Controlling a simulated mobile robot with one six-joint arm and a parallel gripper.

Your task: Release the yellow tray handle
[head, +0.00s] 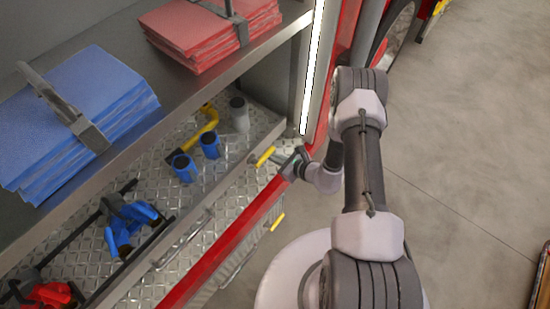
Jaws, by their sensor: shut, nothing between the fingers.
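A short yellow handle (265,156) shows at the right end of the metal diamond-plate tray (225,170). A second yellow handle piece (277,222) shows lower down, beside the red edge. My gripper (283,160) is just right of the upper yellow handle, very close to it. The gripper is small and partly hidden by its own wrist; its fingers are shut with nothing between them. I cannot tell whether the fingertips touch the handle.
Blue cups (210,145), a grey cylinder (239,114) and a yellow tool (198,138) stand on the tray. Above is a shelf with blue mats (75,105) and red mats (205,35). A red frame edge (240,230) runs below my gripper.

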